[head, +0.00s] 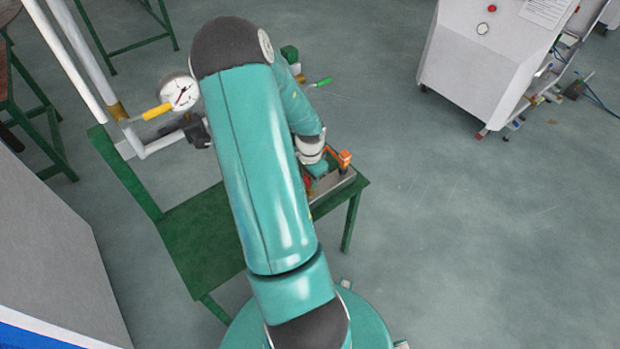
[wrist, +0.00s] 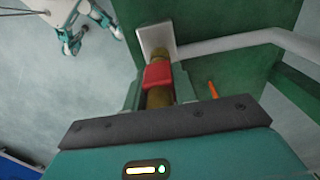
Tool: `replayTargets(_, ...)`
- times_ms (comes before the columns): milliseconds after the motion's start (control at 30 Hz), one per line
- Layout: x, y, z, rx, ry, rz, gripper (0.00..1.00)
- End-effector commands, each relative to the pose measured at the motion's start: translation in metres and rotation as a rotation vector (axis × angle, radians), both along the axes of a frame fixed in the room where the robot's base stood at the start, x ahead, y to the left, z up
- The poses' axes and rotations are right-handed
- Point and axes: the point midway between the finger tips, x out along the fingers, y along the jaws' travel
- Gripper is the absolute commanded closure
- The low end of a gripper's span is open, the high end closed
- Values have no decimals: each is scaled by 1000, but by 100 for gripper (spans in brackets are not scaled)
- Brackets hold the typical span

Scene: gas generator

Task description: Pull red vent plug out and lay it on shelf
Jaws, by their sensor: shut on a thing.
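The red vent plug (wrist: 158,76) is between the two fingers of my gripper (wrist: 159,84) in the wrist view. My gripper is shut on it. Brass-coloured cylindrical parts (wrist: 160,97) show directly below and above the red piece; I cannot tell whether the plug is still seated in its fitting. In the head view, my gripper (head: 316,172) is low over the right end of the green stand, largely hidden by my arm. A small red patch (head: 308,183) shows beside it. The green shelf surface (head: 203,232) extends left of my arm and its bare part looks clear.
An orange-topped fitting (head: 345,158) stands close right of my gripper. A pressure gauge (head: 180,92) and yellow-handled valve (head: 157,111) are on the pipework at left. A white pipe (wrist: 255,37) crosses the wrist view. A white cabinet (head: 490,60) stands apart; floor on the right is open.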

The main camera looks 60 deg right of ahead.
Motion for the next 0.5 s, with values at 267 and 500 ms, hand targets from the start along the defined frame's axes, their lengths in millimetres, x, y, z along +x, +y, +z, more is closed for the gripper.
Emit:
replayTargets(267, 0, -1, 8, -3, -1, 1, 100)
replayTargets(500, 1, 0, 15, -2, -1, 1, 100)
